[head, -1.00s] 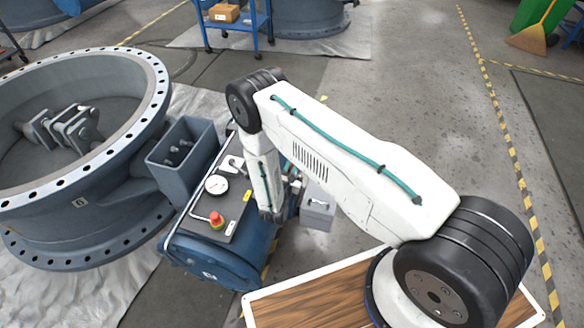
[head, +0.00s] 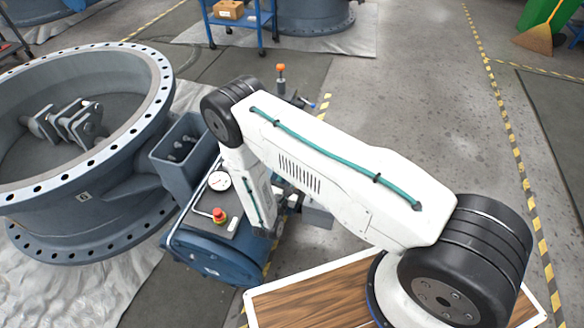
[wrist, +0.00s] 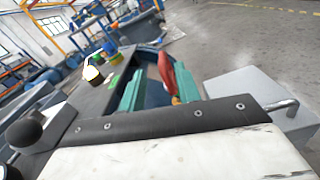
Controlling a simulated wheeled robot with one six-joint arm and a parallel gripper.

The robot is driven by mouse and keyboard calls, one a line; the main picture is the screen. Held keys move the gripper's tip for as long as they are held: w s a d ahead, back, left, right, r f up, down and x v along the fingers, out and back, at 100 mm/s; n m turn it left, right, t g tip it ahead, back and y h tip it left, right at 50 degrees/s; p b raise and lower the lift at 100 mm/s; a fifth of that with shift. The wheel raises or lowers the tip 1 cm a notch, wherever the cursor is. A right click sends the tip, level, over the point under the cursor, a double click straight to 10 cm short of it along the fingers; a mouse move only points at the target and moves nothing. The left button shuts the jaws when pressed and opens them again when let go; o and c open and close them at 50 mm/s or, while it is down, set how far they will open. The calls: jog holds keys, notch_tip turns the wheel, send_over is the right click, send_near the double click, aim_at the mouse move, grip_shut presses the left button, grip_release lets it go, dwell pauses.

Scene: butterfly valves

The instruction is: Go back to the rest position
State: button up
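My gripper shows in the wrist view (wrist: 160,82) as two teal fingers standing apart, so it looks open. A red lever (wrist: 168,72) with a brass-coloured lower part appears in the gap between them; I cannot tell whether a finger touches it. In the head view my white arm, bent at its black elbow, reaches over the blue machine (head: 215,260), and my gripper is mostly hidden behind the arm. The machine carries a pressure gauge (head: 219,181) and a red emergency button (head: 219,215) on its dark top.
A large grey valve body (head: 85,215) stands at left, with an open grey box (head: 183,155) beside the machine. A grey box with a metal handle (wrist: 245,92) is close at right of the gripper. An orange-topped post (head: 281,78) stands behind the arm.

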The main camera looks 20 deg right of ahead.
jog(key=shift+s+a, duration=0.25)
jog(key=shift+s, duration=0.05)
dwell(0.4)
